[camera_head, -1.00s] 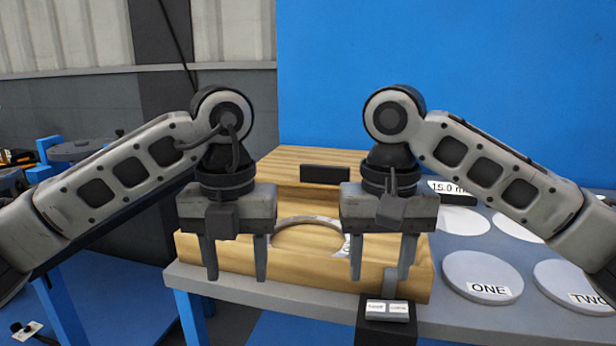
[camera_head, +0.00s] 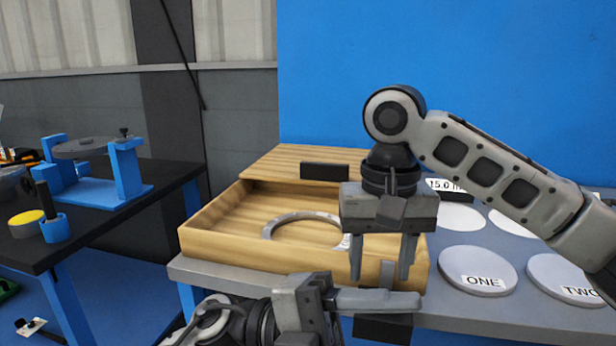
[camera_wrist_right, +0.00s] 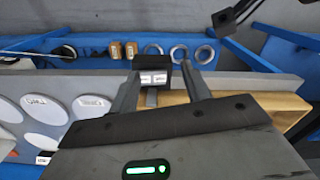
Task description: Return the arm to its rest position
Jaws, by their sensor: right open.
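My right gripper (camera_head: 383,265) is open and empty, pointing down over the front right part of the wooden tray (camera_head: 225,252). Its two fingers also show in the right wrist view (camera_wrist_right: 162,88), spread apart with nothing between them in their grip. My left gripper (camera_head: 375,301) is low in the head view, in front of the tray, with its fingers pointing right. Its fingers overlap from this side, so its opening cannot be told. A pale ring (camera_head: 275,227) lies flat in the tray, apart from both grippers; its right side is partly hidden.
Pale discs marked ONE (camera_head: 478,268) and TWO (camera_head: 560,275) lie on the grey table at right. A dark bench (camera_head: 100,222) at left bears a blue fixture (camera_head: 127,172) and a yellow-topped part (camera_head: 27,222). A blue panel (camera_head: 450,60) stands behind the table.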

